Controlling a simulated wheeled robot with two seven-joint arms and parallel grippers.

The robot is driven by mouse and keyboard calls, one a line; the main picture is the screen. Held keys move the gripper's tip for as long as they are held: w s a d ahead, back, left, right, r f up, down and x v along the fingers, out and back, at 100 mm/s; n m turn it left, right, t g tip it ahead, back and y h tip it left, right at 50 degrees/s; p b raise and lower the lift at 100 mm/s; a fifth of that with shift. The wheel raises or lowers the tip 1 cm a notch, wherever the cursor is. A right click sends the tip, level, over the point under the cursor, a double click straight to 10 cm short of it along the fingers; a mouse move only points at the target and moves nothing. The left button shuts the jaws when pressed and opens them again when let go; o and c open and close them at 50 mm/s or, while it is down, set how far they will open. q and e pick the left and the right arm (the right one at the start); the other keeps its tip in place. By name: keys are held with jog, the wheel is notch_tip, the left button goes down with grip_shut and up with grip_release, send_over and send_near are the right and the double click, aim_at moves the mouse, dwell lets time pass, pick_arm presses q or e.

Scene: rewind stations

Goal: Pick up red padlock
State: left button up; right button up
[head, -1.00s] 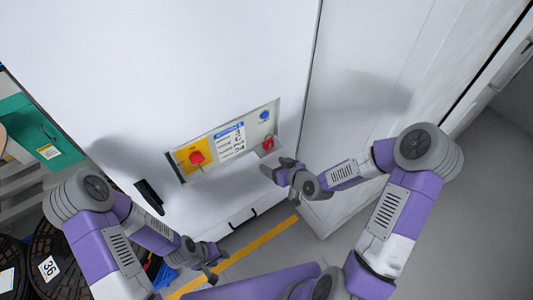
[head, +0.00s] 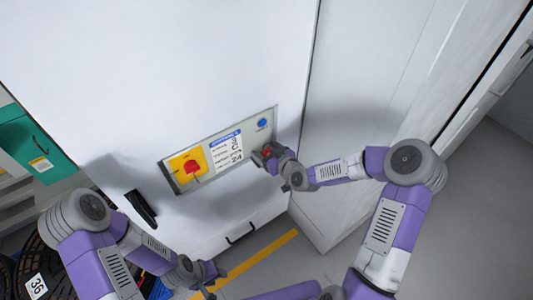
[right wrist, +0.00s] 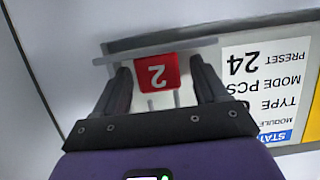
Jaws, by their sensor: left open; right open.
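The red padlock (right wrist: 158,73), marked with a 2, hangs at the panel on the white cabinet. In the right wrist view it lies between the two open fingers of my right gripper (right wrist: 160,80), with a gap visible on each side. In the head view the padlock (head: 267,152) is partly hidden by my right gripper (head: 264,158), which is at the panel's lower right end. My left gripper (head: 215,275) is open and empty, low in front of the cabinet, away from the padlock.
The panel holds a red rotary switch (head: 192,169) on a yellow plate, a label (head: 227,151) and a blue button (head: 262,124). A black handle (head: 141,208) sticks out at left. Dark reels (head: 38,285) stand at lower left. Grey floor is clear at right.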

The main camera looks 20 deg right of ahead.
jog(key=shift+c, duration=0.3)
jog(key=c, duration=1)
